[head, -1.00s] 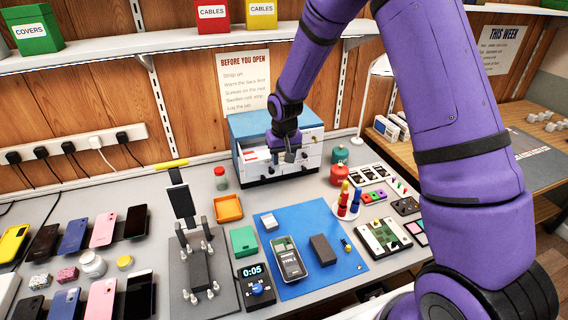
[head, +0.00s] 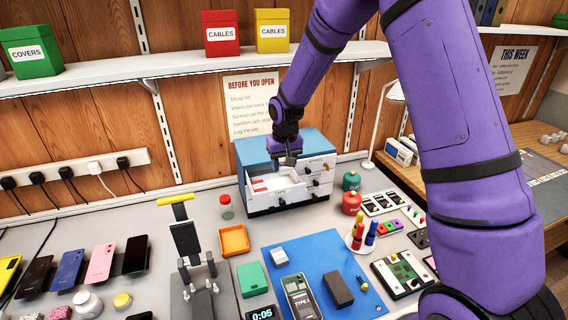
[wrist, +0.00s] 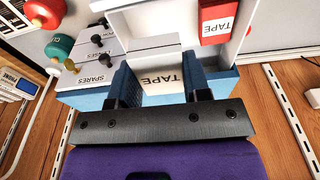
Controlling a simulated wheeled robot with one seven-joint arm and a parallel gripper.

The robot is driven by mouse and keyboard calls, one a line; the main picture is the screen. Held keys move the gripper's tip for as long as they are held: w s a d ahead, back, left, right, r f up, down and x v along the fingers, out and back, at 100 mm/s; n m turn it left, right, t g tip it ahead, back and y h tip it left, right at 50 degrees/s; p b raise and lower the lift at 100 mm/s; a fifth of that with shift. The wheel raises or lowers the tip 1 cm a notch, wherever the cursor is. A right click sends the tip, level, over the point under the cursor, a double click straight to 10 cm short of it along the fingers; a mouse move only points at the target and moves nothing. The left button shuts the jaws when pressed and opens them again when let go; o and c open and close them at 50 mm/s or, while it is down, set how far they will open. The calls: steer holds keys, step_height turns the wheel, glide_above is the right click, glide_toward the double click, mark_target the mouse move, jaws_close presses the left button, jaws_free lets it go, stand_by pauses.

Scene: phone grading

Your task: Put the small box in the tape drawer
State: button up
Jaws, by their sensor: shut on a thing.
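My gripper (head: 290,160) is above the open top-left drawer (head: 268,196) of the small white cabinet with a blue top. In the wrist view my gripper (wrist: 160,82) is shut on the small box (wrist: 163,86), a pale thing with a TAPE label between the two fingers. In the head view the box is mostly hidden by the fingers. A red box labelled TAPE (wrist: 215,22) lies inside the open drawer, near one side. I cannot read the label on the drawer's own front.
A red-capped jar (head: 226,207) stands left of the cabinet (head: 255,153). Green and red canisters (head: 351,202) stand right. A shelf (head: 190,62) runs above.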

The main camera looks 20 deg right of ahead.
steer(key=shift+f, duration=3.7)
steer(key=shift+f, duration=0.4)
steer(key=o, duration=1.3)
steer(key=shift+c, duration=0.2)
steer(key=shift+d, duration=0.15)
steer(key=shift+c, duration=0.6)
steer(key=shift+r, duration=0.7)
